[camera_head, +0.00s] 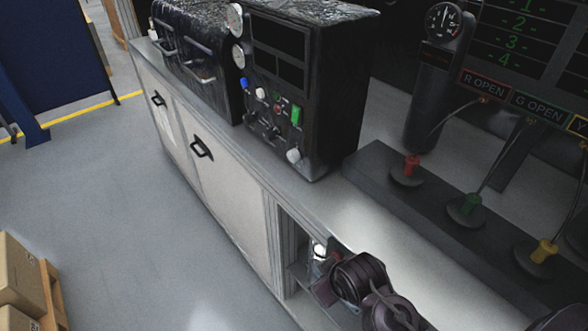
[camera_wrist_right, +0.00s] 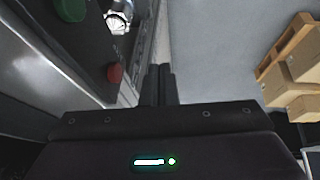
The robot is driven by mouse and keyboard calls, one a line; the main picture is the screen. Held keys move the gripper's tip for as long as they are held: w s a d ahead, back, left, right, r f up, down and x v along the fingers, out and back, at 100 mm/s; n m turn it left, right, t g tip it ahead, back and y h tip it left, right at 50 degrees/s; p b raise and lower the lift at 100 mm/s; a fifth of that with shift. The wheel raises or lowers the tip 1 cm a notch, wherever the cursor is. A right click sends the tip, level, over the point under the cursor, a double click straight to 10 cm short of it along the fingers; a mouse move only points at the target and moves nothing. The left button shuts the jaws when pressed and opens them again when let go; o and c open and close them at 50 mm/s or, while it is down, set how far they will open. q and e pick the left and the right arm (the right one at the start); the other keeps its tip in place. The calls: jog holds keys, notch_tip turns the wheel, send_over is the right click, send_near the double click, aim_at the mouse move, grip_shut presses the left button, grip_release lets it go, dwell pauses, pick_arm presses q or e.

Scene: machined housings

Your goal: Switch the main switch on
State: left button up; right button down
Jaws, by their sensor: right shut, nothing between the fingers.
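In the right wrist view, a dark panel at the upper left carries a silver-white knob (camera_wrist_right: 118,20), a green part (camera_wrist_right: 70,8) and a red button (camera_wrist_right: 115,73). I cannot tell which of these is the main switch. My right gripper (camera_wrist_right: 160,70) is shut and empty, its fingertips beside the panel, to the right of the red button. In the head view, my right arm (camera_head: 358,277) is at the opening in the bench front, where a white knob (camera_head: 319,250) shows. The arm partly hides this opening. My left gripper is not in view.
A black control box (camera_head: 300,80) with gauges and buttons stands on the bench. Red (camera_head: 411,166), green (camera_head: 471,204) and yellow (camera_head: 543,251) levers stand to its right. Cardboard boxes (camera_head: 22,280) are on a pallet at lower left. The floor before the bench is clear.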

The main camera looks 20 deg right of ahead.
aim_at(296, 115)
jog(key=w+r+n+t+y, duration=0.1)
jog(key=w+r+n+t, duration=1.1)
jog(key=w+r, duration=0.7)
jog(key=shift+w+r+n+y+p, duration=0.35)
jog(key=shift+r+n, duration=0.3)
jog(key=shift+n, duration=0.25)
jog(key=shift+s, duration=0.1)
jog(key=w+d+b, duration=0.3)
jog(key=w, duration=0.8)
jog(key=shift+w+f, duration=0.15)
jog(key=shift+f, duration=0.3)
jog(key=shift+a, duration=0.15)
jog(key=shift+w+d+f+n+t+b, duration=0.15)
jog(key=shift+d+n+t+b, duration=0.25)
jog(key=shift+b, duration=0.5)
